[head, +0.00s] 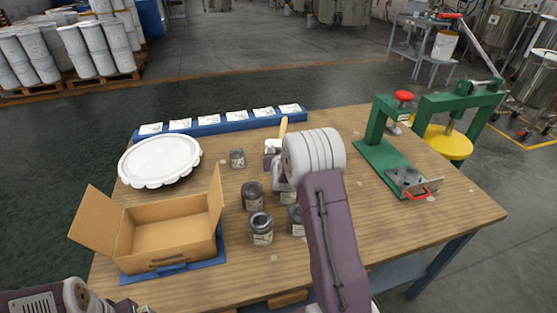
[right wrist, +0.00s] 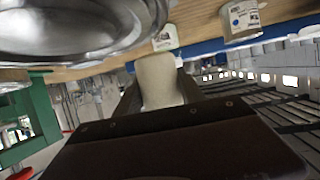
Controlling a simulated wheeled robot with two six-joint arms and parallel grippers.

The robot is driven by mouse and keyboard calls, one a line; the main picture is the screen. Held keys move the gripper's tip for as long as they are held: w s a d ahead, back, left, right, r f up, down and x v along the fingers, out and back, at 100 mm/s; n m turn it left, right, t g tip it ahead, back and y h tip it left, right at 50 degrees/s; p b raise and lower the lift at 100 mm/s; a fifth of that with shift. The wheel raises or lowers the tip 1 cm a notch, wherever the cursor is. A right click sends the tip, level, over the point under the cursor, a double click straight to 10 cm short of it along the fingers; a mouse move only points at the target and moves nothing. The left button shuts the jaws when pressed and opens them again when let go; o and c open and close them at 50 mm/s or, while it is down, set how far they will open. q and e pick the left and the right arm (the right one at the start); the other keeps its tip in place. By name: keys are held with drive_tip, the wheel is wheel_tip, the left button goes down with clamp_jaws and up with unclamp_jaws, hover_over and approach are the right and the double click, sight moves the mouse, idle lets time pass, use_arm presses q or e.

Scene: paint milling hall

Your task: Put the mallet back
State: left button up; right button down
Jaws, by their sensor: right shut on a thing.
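The mallet's pale wooden handle (head: 283,127) sticks up just beyond my right wrist in the head view, with a whitish part beside its lower end. My right gripper (head: 271,162) is mostly hidden behind my own arm there. In the right wrist view my right gripper (right wrist: 160,88) is shut on a cream, rounded part of the mallet (right wrist: 158,78). I cannot tell whether the mallet touches the table. Only part of my left arm shows at the lower left; its gripper is out of view.
Several grey jars (head: 261,229) stand close to my right arm. An open cardboard box (head: 170,232), a white round lid (head: 160,160) and a blue strip with cards (head: 210,128) are at left and back. A green press (head: 375,150) stands right; the table's front right is bare.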

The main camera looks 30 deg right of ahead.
wheel_tip(320, 180, down, 3)
drive_tip(key=shift+f+b, duration=0.2)
drive_tip(key=shift+b, duration=0.15)
drive_tip(key=shift+f+b, duration=0.35)
drive_tip(key=shift+f, duration=0.05)
drive_tip(key=c, duration=0.7)
unclamp_jaws()
drive_tip(key=shift+s+f, duration=0.15)
